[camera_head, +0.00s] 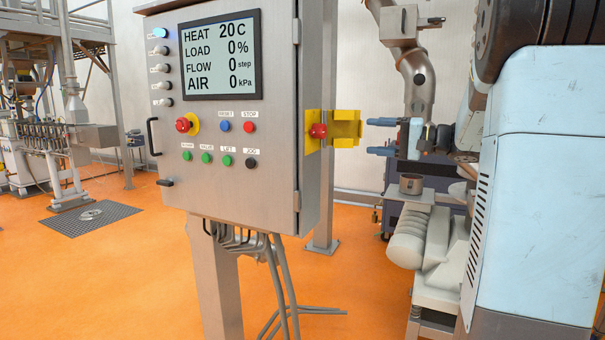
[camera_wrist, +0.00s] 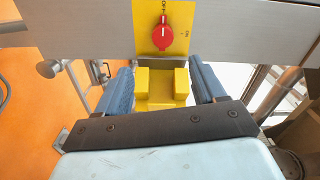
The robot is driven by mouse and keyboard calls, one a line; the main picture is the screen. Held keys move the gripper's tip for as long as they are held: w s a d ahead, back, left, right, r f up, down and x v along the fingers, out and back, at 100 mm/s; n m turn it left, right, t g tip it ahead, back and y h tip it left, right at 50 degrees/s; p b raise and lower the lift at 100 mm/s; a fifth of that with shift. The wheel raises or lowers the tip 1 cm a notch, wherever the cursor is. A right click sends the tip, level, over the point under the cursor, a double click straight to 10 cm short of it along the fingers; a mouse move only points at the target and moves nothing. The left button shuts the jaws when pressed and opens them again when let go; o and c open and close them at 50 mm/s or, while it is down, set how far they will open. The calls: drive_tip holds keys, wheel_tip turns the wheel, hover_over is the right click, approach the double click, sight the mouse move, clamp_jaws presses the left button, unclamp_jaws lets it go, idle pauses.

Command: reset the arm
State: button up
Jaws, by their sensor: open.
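My gripper (camera_head: 368,136) is at the right of the control cabinet in the head view, its two blue fingers pointing left at the cabinet's side. It is open and holds nothing. A gap shows between the fingertips and the yellow bracket (camera_head: 346,129). In the wrist view, my gripper (camera_wrist: 161,72) has its blue fingers spread to either side of the yellow bracket (camera_wrist: 160,88), seemingly without touching it. A red knob (camera_wrist: 172,37) sits on a yellow plate marked OFF beyond the bracket; the knob (camera_head: 318,131) also shows side-on in the head view.
The steel control cabinet (camera_head: 310,190) stands on a post, with a lit screen (camera_head: 219,56) and coloured buttons. Cables (camera_head: 284,290) hang beneath it to the floor. Orange floor (camera_head: 130,285) is open at the left.

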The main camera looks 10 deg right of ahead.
drive_tip(key=s+a+f+n+g+h, duration=0.1)
drive_tip(key=s+a+f+g+h, duration=0.25)
drive_tip(key=s+a, duration=0.35)
drive_tip(key=s+a+f+n+g+h, duration=0.1)
drive_tip(key=s+a+f+g+h, duration=0.2)
drive_tip(key=s+a, duration=0.4)
drive_tip(key=s+d+f+n+h, duration=0.1)
drive_tip(key=s+f+h, duration=0.3)
drive_tip(key=s, duration=0.3)
drive_tip(key=s+d+f+n+t+h, duration=0.1)
drive_tip(key=s+f+h, duration=0.3)
drive_tip(key=s, duration=0.4)
drive_tip(key=shift+d+f+n, duration=0.25)
drive_tip(key=shift+d+n, duration=0.15)
drive_tip(key=shift+d, duration=0.35)
drive_tip(key=shift+t, duration=0.25)
